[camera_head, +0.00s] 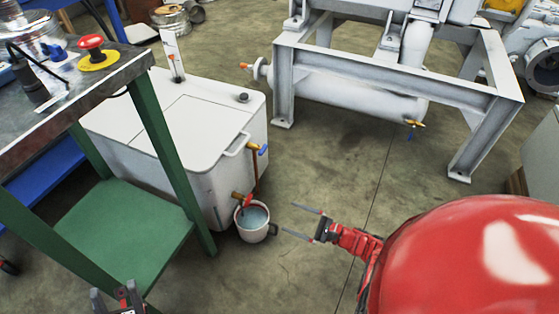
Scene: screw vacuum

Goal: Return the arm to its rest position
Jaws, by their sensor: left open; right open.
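My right gripper (303,222) is open and empty, its two thin fingers pointing left over the floor. Its red arm comes in from the right, past my large red body part. My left gripper (111,299) shows only at the bottom edge, lower left, near the green bench shelf; its fingers are apart and nothing shows between them. A white bucket (252,233) holding bluish liquid stands on the floor against the white tank (190,117), just left of my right fingertips and apart from them.
A bench with green legs (160,140) and a low green shelf (125,225) stands at left, with a red emergency button (91,42) on top. A grey steel frame (400,78) stands behind. The middle floor (330,170) is clear.

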